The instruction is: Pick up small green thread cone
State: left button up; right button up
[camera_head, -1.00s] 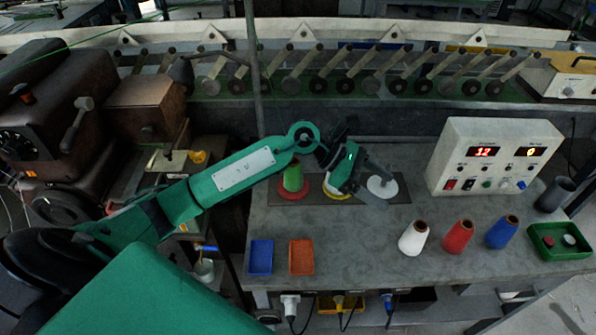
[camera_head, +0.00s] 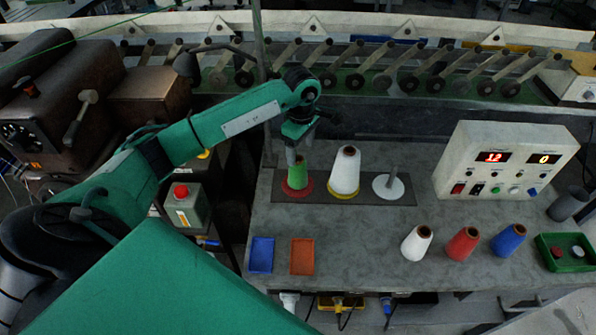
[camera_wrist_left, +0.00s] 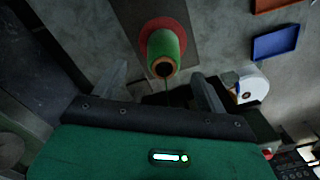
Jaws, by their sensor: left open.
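The small green thread cone (camera_head: 298,174) stands upright on a red round base at the left of a dark plate on the grey table. In the left wrist view the green cone (camera_wrist_left: 162,54) shows its dark open top toward the camera, ahead of the fingers. My left gripper (camera_head: 292,152) is just above the cone in the head view and partly in front of its top. In the left wrist view its two fingers (camera_wrist_left: 160,90) are spread apart with nothing between them. My right gripper is not in view.
A large white cone (camera_head: 345,172) stands on a yellow base close to the right of the green one. An empty peg on a white disc (camera_head: 388,187) is farther right. White, red and blue cones, two trays (camera_head: 261,255) and a control box (camera_head: 503,160) share the table.

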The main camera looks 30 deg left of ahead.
aim_at(298, 162)
pick_arm(q)
notch_tip(298, 162, down, 2)
jog(key=shift+f, duration=0.2)
jog(key=f+p, duration=0.1)
jog(key=f, duration=0.2)
jog(key=f+p, duration=0.1)
jog(key=shift+s+a+f+p, duration=0.15)
jog(key=shift+s+a+p, duration=0.1)
jog(key=shift+s+p, duration=0.15)
jog(key=shift+f, duration=0.4)
jog(key=shift+c, duration=0.4)
jog(key=c, duration=1.1)
